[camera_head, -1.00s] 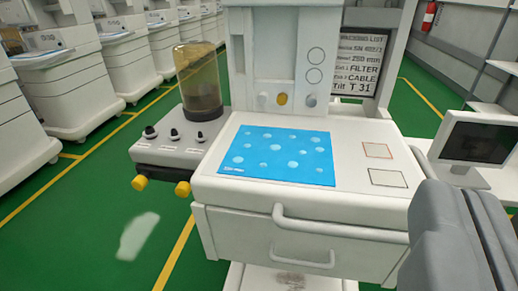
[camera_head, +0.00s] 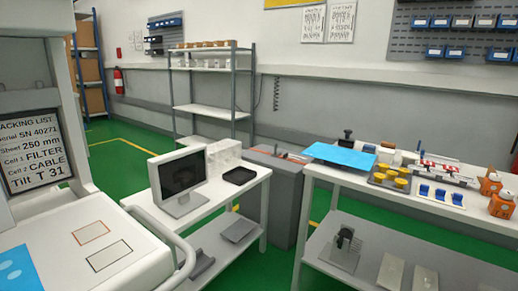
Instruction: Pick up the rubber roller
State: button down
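I cannot make out the rubber roller for certain. A small black upright object (camera_head: 347,136) stands at the back of the right-hand workbench (camera_head: 318,178), behind a blue sheet (camera_head: 338,156). Another black object (camera_head: 345,238) stands on a grey plate on that bench's lower shelf. Either is too small to identify. My gripper is not in view, so its fingers and anything in them are hidden.
A white cart (camera_head: 92,238) with a rail fills the left front. A side table (camera_head: 215,200) holds a monitor (camera_head: 180,182), clear boxes (camera_head: 224,153) and a black tray (camera_head: 240,175). Yellow cups (camera_head: 401,184) and orange bottles (camera_head: 490,183) crowd the workbench. Green floor shows between the tables.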

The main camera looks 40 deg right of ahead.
aim_at(346, 141)
jog(key=z, duration=1.75)
jog(key=i+z, duration=0.15)
jog(key=i, duration=0.75)
jog(key=i+j+z, duration=0.15)
jog(key=i, duration=0.8)
jog(key=i+j, duration=0.2)
jog(key=j, duration=0.15)
jog(key=i+j, duration=0.2)
jog(key=j, duration=0.15)
jog(key=i+j+z, duration=0.1)
jog(key=i+j, duration=0.15)
jog(key=j, duration=0.1)
